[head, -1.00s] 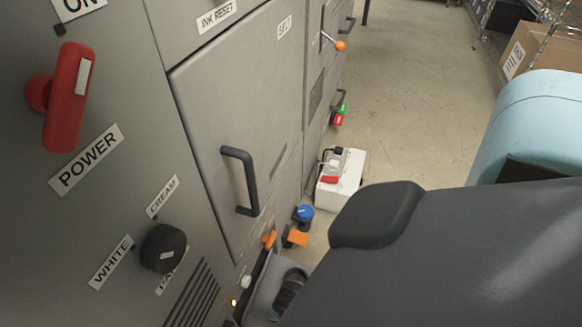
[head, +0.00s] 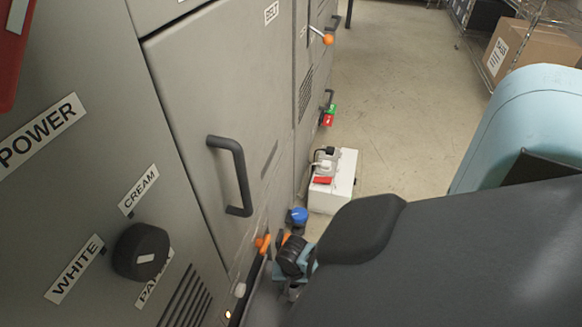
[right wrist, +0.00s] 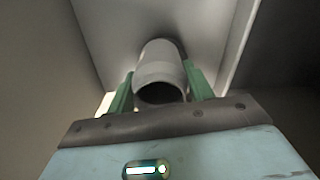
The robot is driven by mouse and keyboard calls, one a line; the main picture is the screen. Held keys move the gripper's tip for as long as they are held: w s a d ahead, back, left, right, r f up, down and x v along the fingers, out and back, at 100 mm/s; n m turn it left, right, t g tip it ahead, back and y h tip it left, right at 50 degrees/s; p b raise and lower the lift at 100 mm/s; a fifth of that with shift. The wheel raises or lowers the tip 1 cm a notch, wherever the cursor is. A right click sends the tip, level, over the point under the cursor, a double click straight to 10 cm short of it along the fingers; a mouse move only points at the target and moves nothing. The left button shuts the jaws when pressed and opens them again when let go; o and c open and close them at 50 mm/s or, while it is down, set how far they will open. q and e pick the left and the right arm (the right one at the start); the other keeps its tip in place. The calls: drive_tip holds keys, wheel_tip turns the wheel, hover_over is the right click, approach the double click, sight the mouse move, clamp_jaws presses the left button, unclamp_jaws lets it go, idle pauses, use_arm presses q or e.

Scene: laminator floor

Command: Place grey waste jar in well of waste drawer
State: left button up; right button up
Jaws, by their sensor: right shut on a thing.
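The grey waste jar (right wrist: 160,68) shows in the right wrist view as a grey cylinder with its round dark opening toward the camera. My right gripper (right wrist: 161,84) is shut on it, with a green finger on each side. Pale flat panels surround the jar there; I cannot tell whether it touches them. In the head view, the dark and light-blue end of my right arm (head: 292,262) is low beside the machine front, over a grey surface that looks like the waste drawer (head: 262,290). The drawer's well and the jar are hidden there. My left gripper is out of view.
The grey machine (head: 190,110) fills the left, with a black door handle (head: 238,175), a black knob (head: 140,250) and orange levers (head: 263,243) sticking out. A white box (head: 333,190) stands on the floor beyond. Open floor (head: 400,100) lies to its right.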

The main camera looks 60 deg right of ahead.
drive_tip(key=shift+w+d+f+b, duration=0.1)
drive_tip(key=shift+w+d+b, duration=0.3)
drive_tip(key=shift+d, duration=0.5)
drive_tip(key=f+b, duration=0.1)
drive_tip(key=f, duration=0.1)
drive_tip(key=f+b, duration=0.1)
drive_tip(key=shift+w+d+f+b, duration=0.25)
drive_tip(key=shift+d+f+b, duration=0.05)
drive_tip(key=shift+d+b, duration=0.05)
drive_tip(key=shift+w+f, duration=0.1)
drive_tip(key=shift+f, duration=0.1)
drive_tip(key=o, duration=1)
